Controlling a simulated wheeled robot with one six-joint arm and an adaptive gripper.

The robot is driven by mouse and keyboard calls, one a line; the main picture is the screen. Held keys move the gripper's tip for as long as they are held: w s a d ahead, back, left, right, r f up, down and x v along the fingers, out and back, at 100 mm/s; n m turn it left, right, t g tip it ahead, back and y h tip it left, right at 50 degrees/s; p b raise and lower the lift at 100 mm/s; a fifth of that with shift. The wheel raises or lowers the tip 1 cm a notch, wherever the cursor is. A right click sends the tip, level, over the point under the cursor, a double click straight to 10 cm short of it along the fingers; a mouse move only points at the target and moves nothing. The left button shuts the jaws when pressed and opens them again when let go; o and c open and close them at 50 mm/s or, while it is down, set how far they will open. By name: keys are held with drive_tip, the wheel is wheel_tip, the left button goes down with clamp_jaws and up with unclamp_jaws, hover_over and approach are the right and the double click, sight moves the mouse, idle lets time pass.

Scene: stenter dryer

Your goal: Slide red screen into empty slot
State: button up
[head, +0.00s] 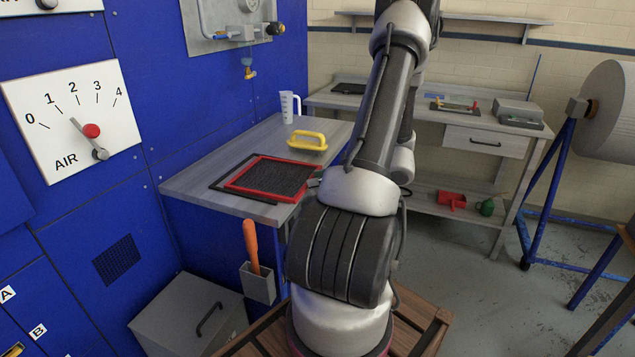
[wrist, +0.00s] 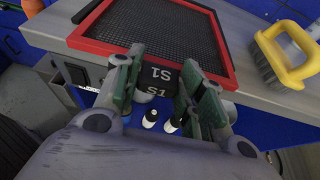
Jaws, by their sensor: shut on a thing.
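The red screen (head: 291,195), a red frame around black mesh, lies flat on the grey tabletop, over a dark flat frame or mat (head: 229,191). In the wrist view the red screen (wrist: 105,47) fills the top middle, with a black tab marked S1 (wrist: 157,75) at its near edge. My gripper (wrist: 160,80) is shut on this tab, one green-grey finger on each side. In the head view my gripper is mostly hidden behind my arm at the screen's right corner. No empty slot can be made out; blue panels with labels A (head: 6,293) and B (head: 38,332) show at lower left.
The grey worktable (head: 190,184) also bears a yellow-handled brush (head: 307,141) and a clear jug (head: 289,107) behind the screen. An orange-handled tool (head: 251,246) stands in a holder at the table's front. A grey box (head: 188,315) is below. A blue machine wall (head: 150,80) bounds the left.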

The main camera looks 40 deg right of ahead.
drive_tip(key=shift+s+d, duration=0.35)
drive_tip(key=shift+s, duration=0.4)
drive_tip(key=shift+s+d, duration=0.3)
drive_tip(key=shift+s, duration=0.45)
drive_tip(key=o, duration=1.2)
drive_tip(key=v, duration=1.2)
drive_tip(key=shift+f, duration=0.1)
